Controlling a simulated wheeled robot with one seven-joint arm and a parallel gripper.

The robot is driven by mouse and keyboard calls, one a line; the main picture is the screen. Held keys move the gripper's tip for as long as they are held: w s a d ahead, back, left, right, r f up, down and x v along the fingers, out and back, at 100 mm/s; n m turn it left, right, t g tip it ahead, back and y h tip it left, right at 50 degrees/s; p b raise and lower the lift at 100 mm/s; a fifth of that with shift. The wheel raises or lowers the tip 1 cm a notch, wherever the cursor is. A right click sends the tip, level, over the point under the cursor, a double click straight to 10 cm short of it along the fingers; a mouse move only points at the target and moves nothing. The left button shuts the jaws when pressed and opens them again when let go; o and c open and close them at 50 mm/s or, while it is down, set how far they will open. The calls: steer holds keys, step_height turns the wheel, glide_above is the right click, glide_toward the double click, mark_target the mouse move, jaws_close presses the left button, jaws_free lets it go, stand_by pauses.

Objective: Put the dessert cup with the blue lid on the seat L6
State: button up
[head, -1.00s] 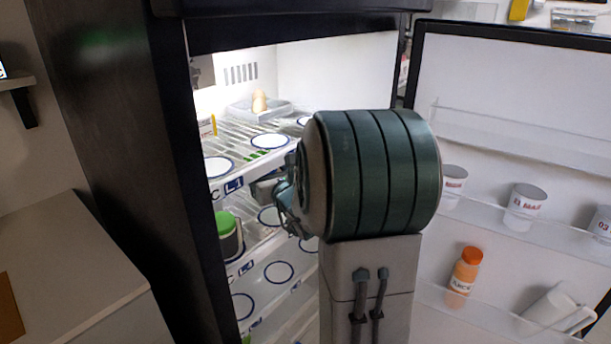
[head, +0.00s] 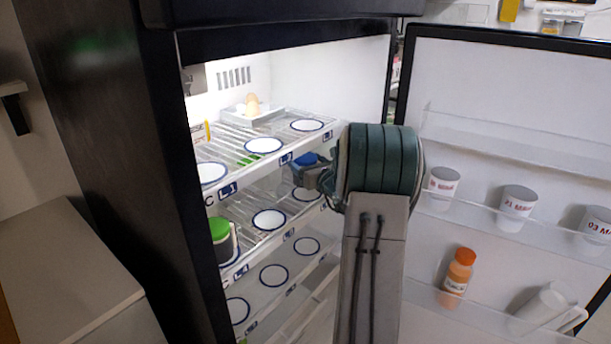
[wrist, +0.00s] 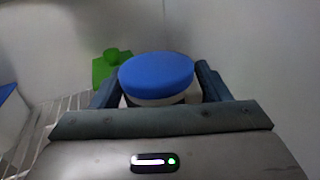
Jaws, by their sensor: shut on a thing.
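The dessert cup with the blue lid (wrist: 157,74) is held between the two fingers of my gripper (wrist: 158,88) in the wrist view, lid up. In the head view its blue lid (head: 305,159) shows just left of my gripper (head: 316,174), between the upper and middle shelves; the cup body is mostly hidden. Below it, on the middle shelf, is a round blue-rimmed seat (head: 300,195), the far right one, partly covered by my gripper. Its label is not readable here. The cup looks apart from the shelf.
A green-lidded cup (head: 220,232) stands at the left of the middle shelf, beside an empty middle seat (head: 269,220). The upper shelf (head: 285,158) lies close above the gripper. The open door (head: 500,130) holds several white cups and an orange-capped bottle (head: 459,272).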

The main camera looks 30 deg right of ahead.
steer(key=shift+w+d+f, duration=0.1)
steer(key=shift+d+f, duration=0.1)
steer(key=shift+f, duration=1.55)
steer(key=shift+f+b, duration=0.15)
steer(key=shift+b, duration=0.2)
steer(key=o, duration=1.3)
steer(key=shift+c, duration=0.2)
steer(key=s, duration=1.2)
steer(key=shift+a, duration=0.35)
